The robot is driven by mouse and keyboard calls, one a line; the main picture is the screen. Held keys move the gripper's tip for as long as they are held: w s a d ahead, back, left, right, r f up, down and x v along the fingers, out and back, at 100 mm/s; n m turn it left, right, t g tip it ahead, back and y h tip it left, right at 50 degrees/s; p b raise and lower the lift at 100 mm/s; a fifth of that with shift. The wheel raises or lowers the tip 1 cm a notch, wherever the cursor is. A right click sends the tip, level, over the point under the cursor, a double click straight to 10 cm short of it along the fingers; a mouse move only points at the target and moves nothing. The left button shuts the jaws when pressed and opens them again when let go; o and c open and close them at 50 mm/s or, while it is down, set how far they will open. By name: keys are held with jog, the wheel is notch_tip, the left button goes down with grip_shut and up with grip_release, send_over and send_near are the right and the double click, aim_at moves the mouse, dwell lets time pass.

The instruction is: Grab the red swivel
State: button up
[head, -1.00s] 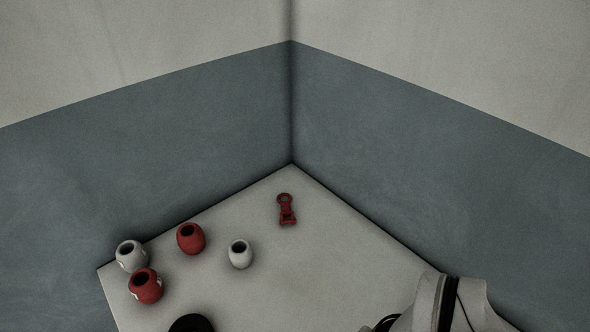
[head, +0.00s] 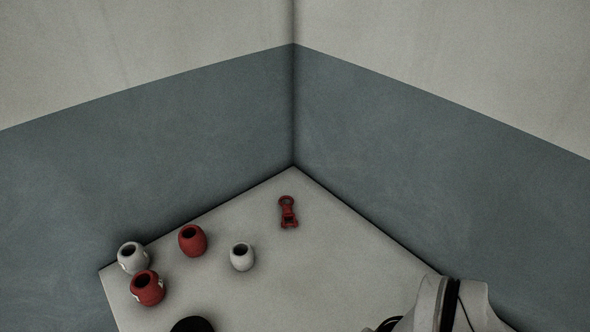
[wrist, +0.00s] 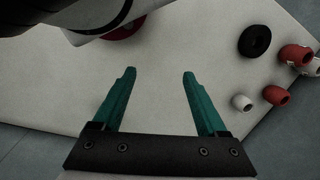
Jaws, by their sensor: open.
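The red swivel (head: 288,212) lies on the light table near its far corner in the head view, with a ring at its far end. I do not see it in the wrist view. My gripper (wrist: 159,72) shows in the wrist view with two teal fingers wide apart. It is open, with only bare table visible between the fingers. The gripper does not show in the head view, so its distance from the swivel is unclear.
Walls (head: 200,130) meet behind the table's (head: 300,290) far corner. The table's middle is clear.

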jog(key=w+d+f+n+t+h, duration=0.1)
jog(key=w+d+f+n+t, duration=0.15)
jog(key=w, duration=0.75)
jog(key=n+t+y, duration=0.4)
jog(key=n+t, duration=0.3)
jog(key=t, duration=0.2)
send_near(289, 210)
jog(key=shift+n, duration=0.25)
jog(key=x, duration=0.9)
jog(key=shift+w+a+f, duration=0.15)
jog(key=shift+w+f, duration=0.1)
jog(key=shift+w, duration=0.05)
grip_shut()
